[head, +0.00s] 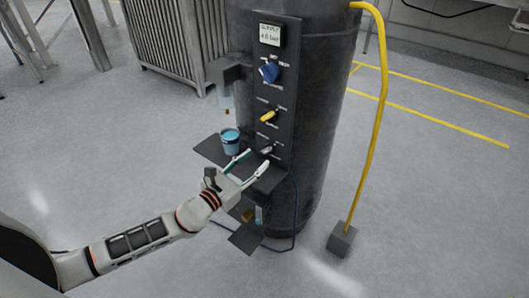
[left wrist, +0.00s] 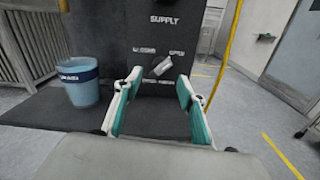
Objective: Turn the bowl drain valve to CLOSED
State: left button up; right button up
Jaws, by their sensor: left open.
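A dark control panel (head: 284,95) stands on a large dark cylinder. It carries a blue knob (head: 269,72), a yellow lever (head: 268,117) and, lowest, a small grey lever (head: 266,149). In the left wrist view the grey lever (left wrist: 162,66) is tilted, its right end higher, between two small labels too blurred to read; "SUPPLY" shows above it. I cannot tell from the labels which control is the bowl drain valve. My left gripper (head: 257,160) is open and empty, its fingers pointing at the panel just short of the grey lever. My right gripper is out of view.
A blue cup (head: 230,142) stands on a dark shelf (head: 209,150) left of my left gripper. A small unit with a clear bowl (head: 225,92) hangs above the cup. A yellow hose (head: 377,120) runs down at the right to a grey block (head: 342,240).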

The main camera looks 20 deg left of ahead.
aim_at(264, 152)
pick_arm(q)
jog(key=x, duration=0.6)
jog(key=shift+w, duration=0.1)
